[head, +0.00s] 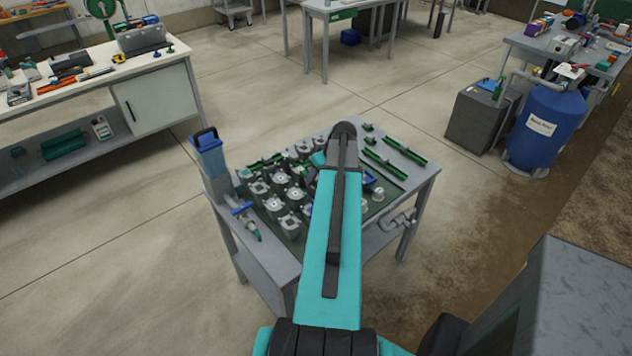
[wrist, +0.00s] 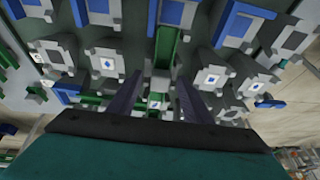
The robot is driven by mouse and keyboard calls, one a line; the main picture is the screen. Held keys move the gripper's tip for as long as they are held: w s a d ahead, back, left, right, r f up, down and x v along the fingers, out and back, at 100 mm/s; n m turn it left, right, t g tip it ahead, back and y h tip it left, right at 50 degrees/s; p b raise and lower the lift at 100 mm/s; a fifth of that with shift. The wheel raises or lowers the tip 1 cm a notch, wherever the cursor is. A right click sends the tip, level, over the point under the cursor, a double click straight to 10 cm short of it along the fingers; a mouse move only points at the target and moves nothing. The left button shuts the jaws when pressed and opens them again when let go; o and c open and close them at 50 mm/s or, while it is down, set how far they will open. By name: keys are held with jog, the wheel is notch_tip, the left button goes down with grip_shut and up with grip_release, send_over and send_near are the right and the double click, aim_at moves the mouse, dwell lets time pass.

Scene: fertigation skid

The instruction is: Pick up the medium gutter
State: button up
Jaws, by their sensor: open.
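Long green gutter-like strips lie on the right side of the small grey table in the head view, one nearer (head: 384,165) and one farther right (head: 405,151). I cannot tell which is the medium gutter. In the wrist view, my gripper (wrist: 158,97) is open, its two dark fingers pointing down among grey fittings. A green channel-shaped piece (wrist: 166,46) shows just beyond the fingertips, with a grey block (wrist: 162,83) at its near end. Nothing is visibly held. In the head view my arm hides the gripper and the middle of the table.
Several grey round fittings (head: 287,192) crowd the left half of the table (head: 262,267). A blue tank (head: 545,125) stands on the floor, right.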

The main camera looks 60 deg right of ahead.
grip_shut()
dwell(0.3)
jog(key=shift+r, duration=0.15)
jog(key=shift+r+b, duration=0.85)
jog(key=shift+r, duration=0.4)
jog(key=shift+s+r, duration=0.15)
jog(key=shift+r, duration=0.15)
jog(key=s+d+b, duration=0.2)
jog(key=s, duration=0.5)
jog(key=s+d+r+b, duration=0.1)
jog(key=s+d+b, duration=0.1)
jog(key=s, duration=0.6)
jog(key=shift+r+b, duration=0.3)
jog(key=shift+b, duration=0.2)
jog(key=shift+s, duration=0.1)
